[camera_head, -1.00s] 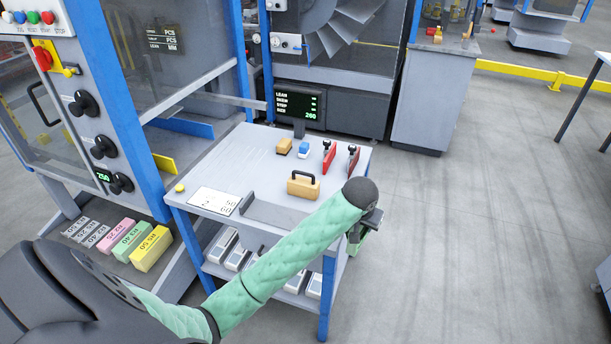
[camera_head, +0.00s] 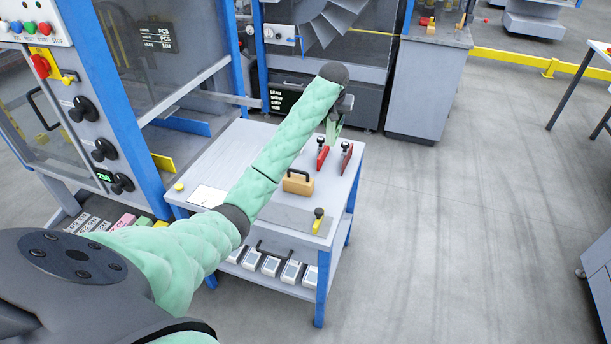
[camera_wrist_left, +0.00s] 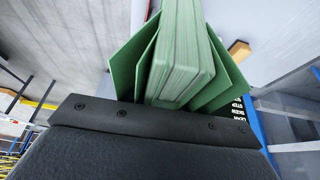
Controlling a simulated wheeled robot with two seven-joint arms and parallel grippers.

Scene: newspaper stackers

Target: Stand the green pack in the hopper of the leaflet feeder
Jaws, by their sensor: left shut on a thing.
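My left arm reaches across the trolley table, and its gripper (camera_head: 342,108) is in front of the dark machine at the back. It is shut on the green pack (camera_head: 333,131), which is mostly hidden behind the wrist in the head view. In the left wrist view the green pack (camera_wrist_left: 182,58) is a thick bundle of pale green sheets, with flat green plates on both sides of it. It is held clear of the table. I cannot make out the feeder's hopper for certain. My right gripper is out of view.
The trolley table (camera_head: 225,160) carries two red-based tools (camera_head: 322,157), a tan block with a handle (camera_head: 298,184) and a yellow-based tool (camera_head: 318,224). A blue-framed machine (camera_head: 130,100) stands at the left. A grey cabinet (camera_head: 428,85) stands at the back right.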

